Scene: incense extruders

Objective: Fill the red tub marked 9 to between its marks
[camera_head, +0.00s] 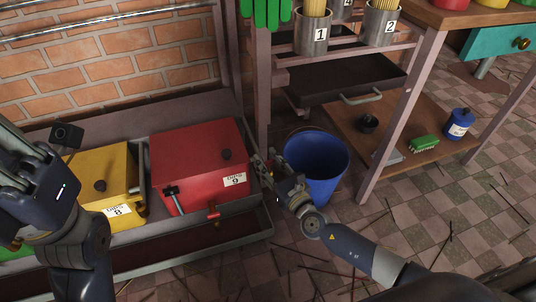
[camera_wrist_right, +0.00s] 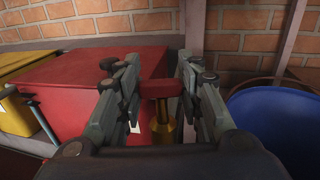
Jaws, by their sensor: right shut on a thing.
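The red tub marked 9 (camera_head: 195,150) is a closed-looking red box in a metal trough, with a black knob on top. Its label (camera_head: 235,180) is on the front, and a small red-handled tap (camera_head: 213,214) shows below. I see no fill marks or contents. My right gripper (camera_head: 262,168) is at the tub's right side. In the right wrist view its fingers (camera_wrist_right: 160,85) are shut on a red handle (camera_wrist_right: 160,89) above a brass stem (camera_wrist_right: 163,122). My left gripper (camera_head: 22,160) is at the left edge, partly cut off, its fingers unclear.
A yellow tub marked 8 (camera_head: 110,172) stands left of the red one. A blue bucket (camera_head: 315,170) stands close to my right gripper. A wooden rack (camera_head: 405,120) holds numbered metal cups (camera_head: 312,36) of sticks. Loose sticks litter the tiled floor (camera_head: 440,205).

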